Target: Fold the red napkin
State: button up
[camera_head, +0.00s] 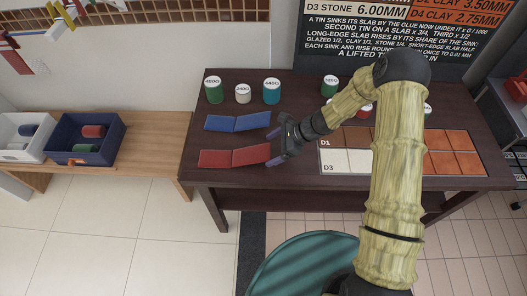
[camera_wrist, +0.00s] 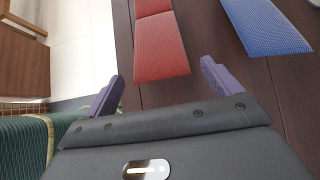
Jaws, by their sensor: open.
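The red napkin (camera_head: 233,157) lies on the dark table, spread out as a long strip with a crease line across its middle. In the wrist view the red napkin (camera_wrist: 160,50) runs away from me, its near end in front of the gap between my fingers. My gripper (camera_head: 272,147) is at the right end of the red napkin. In the wrist view my gripper (camera_wrist: 163,82) has its two purple fingers wide apart with nothing between them. I cannot tell its exact height above the table.
A blue napkin (camera_head: 238,121) lies parallel behind the red one. Several lidded tins (camera_head: 271,91) stand at the back. A panel of white and orange tiles (camera_head: 453,150) lies at the right. A bench (camera_head: 160,135) at the left bears a blue bin (camera_head: 62,162) and a white bin (camera_head: 42,151).

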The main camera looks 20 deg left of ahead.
aim_at(265, 152)
jog(key=shift+x, duration=2.35)
jog(key=c, duration=1.4)
jog(key=shift+p, duration=0.3)
jog(key=shift+r, duration=0.25)
